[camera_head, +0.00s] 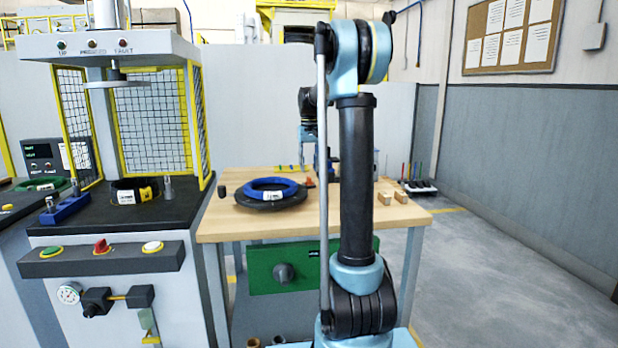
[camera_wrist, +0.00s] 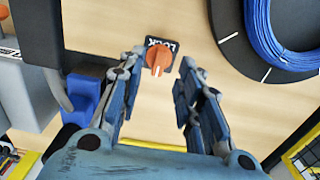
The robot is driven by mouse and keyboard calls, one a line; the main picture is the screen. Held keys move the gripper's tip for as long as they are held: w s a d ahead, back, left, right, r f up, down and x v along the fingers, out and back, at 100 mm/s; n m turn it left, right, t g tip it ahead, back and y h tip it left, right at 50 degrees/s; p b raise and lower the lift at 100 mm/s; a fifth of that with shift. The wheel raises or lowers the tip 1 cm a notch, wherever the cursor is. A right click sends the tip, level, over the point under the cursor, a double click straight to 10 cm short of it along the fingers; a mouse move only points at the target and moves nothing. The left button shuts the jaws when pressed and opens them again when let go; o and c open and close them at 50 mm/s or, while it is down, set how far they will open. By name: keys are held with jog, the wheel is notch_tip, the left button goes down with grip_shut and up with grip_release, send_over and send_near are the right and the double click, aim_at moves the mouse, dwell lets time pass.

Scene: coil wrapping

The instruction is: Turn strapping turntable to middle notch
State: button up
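The strapping turntable (camera_head: 245,203) is a round black disc on the wooden table, with a blue coil (camera_head: 272,185) lying on it. In the wrist view the turntable (camera_wrist: 230,47) is at the upper right, with a white mark on its top and the blue coil (camera_wrist: 265,40) on it. An orange knob (camera_wrist: 157,56) with a white line sits on a black LOCK plate (camera_wrist: 170,45). My gripper (camera_wrist: 160,75) is open and empty. Its fingertips stand either side of the knob in the picture; whether they touch it I cannot tell. In the head view my arm hides much of this area.
A press with yellow mesh guards (camera_head: 155,125) stands left of the wooden table (camera_head: 410,215). Small wooden blocks (camera_head: 385,197) lie at the table's right. A green panel with a dark knob (camera_head: 284,272) is below the tabletop. Open floor (camera_head: 500,290) lies to the right.

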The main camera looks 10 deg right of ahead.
aim_at(309, 177)
jog(key=shift+f, duration=2.15)
grip_shut()
